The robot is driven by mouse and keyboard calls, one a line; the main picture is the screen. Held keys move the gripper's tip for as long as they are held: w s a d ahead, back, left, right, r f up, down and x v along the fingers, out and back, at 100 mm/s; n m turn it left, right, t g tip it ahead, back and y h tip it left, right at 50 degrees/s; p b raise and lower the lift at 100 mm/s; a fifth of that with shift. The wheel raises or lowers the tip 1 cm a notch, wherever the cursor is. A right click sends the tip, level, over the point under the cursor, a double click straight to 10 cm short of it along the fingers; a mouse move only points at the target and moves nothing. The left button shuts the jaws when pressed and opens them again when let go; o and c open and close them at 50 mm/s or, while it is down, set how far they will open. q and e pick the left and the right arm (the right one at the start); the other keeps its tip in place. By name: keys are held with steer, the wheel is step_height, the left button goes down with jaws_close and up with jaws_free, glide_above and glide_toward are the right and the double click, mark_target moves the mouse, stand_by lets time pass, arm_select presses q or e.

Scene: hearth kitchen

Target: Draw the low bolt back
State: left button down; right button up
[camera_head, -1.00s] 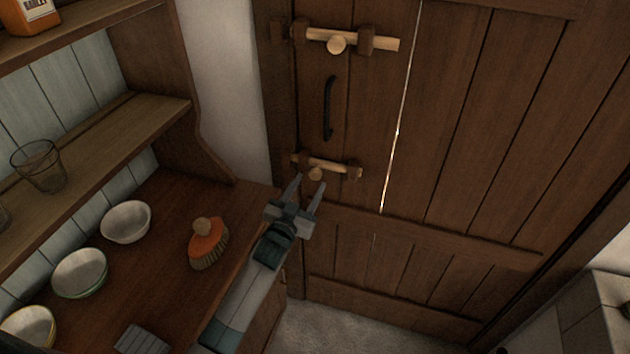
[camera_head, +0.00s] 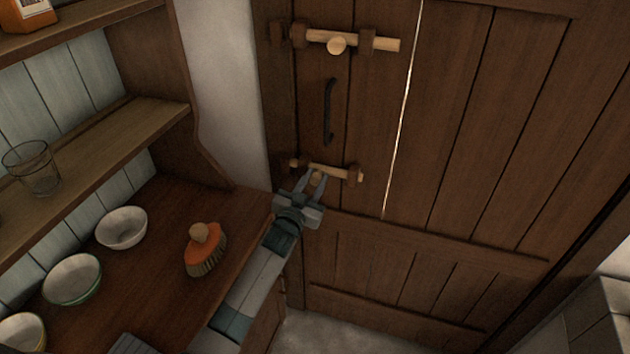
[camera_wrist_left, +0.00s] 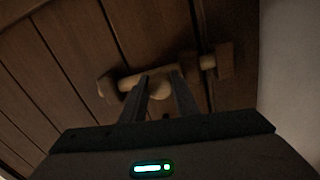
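The low bolt (camera_head: 336,171) is a short pale wooden rod with a round knob (camera_head: 317,175), held in dark wooden brackets on the plank door. Its left end reaches to the bracket at the door's left edge. My left gripper (camera_head: 315,181) is at the knob, coming from below. In the left wrist view, its two fingers (camera_wrist_left: 161,80) stand apart on either side of the knob (camera_wrist_left: 160,89); I cannot tell whether they touch it. The rod (camera_wrist_left: 130,82) runs crosswise behind the fingertips. My right gripper is not in view.
A similar upper bolt (camera_head: 352,41) and a black handle (camera_head: 328,112) are higher on the door (camera_head: 450,130). To the left, a wooden counter (camera_head: 160,280) holds an orange brush (camera_head: 205,250) and several bowls. A glass (camera_head: 33,168) stands on a shelf above.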

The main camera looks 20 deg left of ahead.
mark_target(337, 176)
arm_select(q)
steer(key=shift+d, duration=0.5)
steer(key=d, duration=0.3)
steer(key=shift+s+d+b, duration=0.15)
steer(key=shift+d+b, duration=0.15)
steer(key=shift+d, duration=0.1)
steer(key=c, duration=1.5)
jaws_free()
steer(key=shift+d, duration=0.1)
steer(key=shift+o, duration=0.6)
steer(key=shift+d, duration=0.15)
